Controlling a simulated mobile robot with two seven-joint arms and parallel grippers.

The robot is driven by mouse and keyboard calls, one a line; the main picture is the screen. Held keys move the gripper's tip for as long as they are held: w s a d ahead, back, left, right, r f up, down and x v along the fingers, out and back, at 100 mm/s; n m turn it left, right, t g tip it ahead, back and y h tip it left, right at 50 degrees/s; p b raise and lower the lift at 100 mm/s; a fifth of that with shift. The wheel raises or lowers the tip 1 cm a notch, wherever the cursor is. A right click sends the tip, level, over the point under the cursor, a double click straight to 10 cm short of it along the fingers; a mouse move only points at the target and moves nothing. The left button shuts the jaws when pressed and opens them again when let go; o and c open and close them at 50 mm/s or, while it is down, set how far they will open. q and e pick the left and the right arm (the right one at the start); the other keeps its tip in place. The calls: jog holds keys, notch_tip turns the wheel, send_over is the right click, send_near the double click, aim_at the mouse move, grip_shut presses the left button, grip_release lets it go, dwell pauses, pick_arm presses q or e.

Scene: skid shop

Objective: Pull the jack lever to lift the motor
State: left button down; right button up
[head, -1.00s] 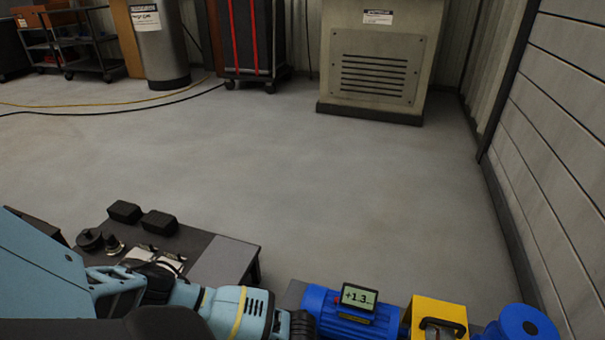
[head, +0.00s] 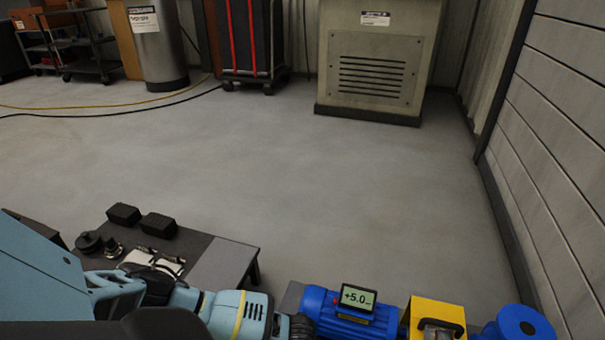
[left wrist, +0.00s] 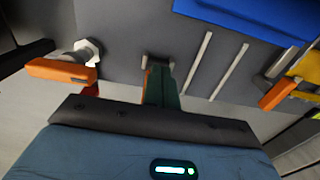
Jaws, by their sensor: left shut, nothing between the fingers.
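The blue motor (head: 335,312) lies at the bottom of the head view, and a small display (head: 358,297) on it reads +5.0. The motor's blue side also shows at the top of the left wrist view (left wrist: 250,14). My left arm reaches in from the left, beside the motor; its gripper is hidden in the head view. In the left wrist view my left gripper (left wrist: 160,85) is shut and empty, pointing at the grey base. An orange lever-like part (left wrist: 60,70) by a hex bolt is on its left, and another (left wrist: 278,95) on its right. I cannot tell which is the jack lever.
A yellow guard (head: 437,316) and a blue round housing (head: 525,325) stand right of the motor. A dark bench (head: 225,264) with black blocks (head: 124,214) is at the left. A panelled wall (head: 560,120) closes the right side. The floor beyond is clear.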

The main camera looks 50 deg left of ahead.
pick_arm(q)
jog(key=shift+w+a, duration=0.15)
jog(key=shift+w, duration=0.1)
pick_arm(e)
jog(key=shift+w+f, duration=0.1)
jog(key=shift+w, duration=0.1)
pick_arm(q)
notch_tip(320, 180, up, 7)
jog(key=p, duration=0.5)
pick_arm(e)
jog(key=shift+t, duration=0.3)
jog(key=r, duration=0.5)
jog(key=shift+w+r, duration=0.25)
jog(key=shift+r, duration=0.15)
jog(key=shift+w, duration=0.45)
